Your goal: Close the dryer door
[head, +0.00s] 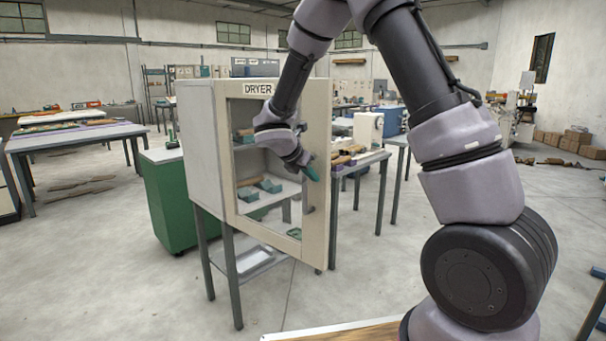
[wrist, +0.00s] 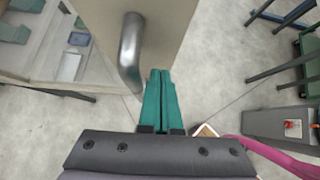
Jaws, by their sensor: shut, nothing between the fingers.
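The dryer (head: 198,135) is a pale cabinet on dark legs, labelled DRYER. Its cream-framed door (head: 318,235) has a large window and stands partly open, hinged at the left, with its right edge swung outward. A grey metal handle (head: 309,196) is on the right part of the frame; it shows large in the wrist view (wrist: 130,52). My gripper (head: 312,173) is shut and empty, its teal fingers at the door's right frame near the handle. In the wrist view the fingertips (wrist: 160,72) are just right of the handle, close to the frame. Contact cannot be told.
Teal and brown items (head: 262,187) lie on shelves inside the dryer. A green cabinet (head: 170,200) stands left of it, and a work table (head: 75,138) is farther left. Another table (head: 360,165) is behind at the right. The floor in front of the dryer is largely clear.

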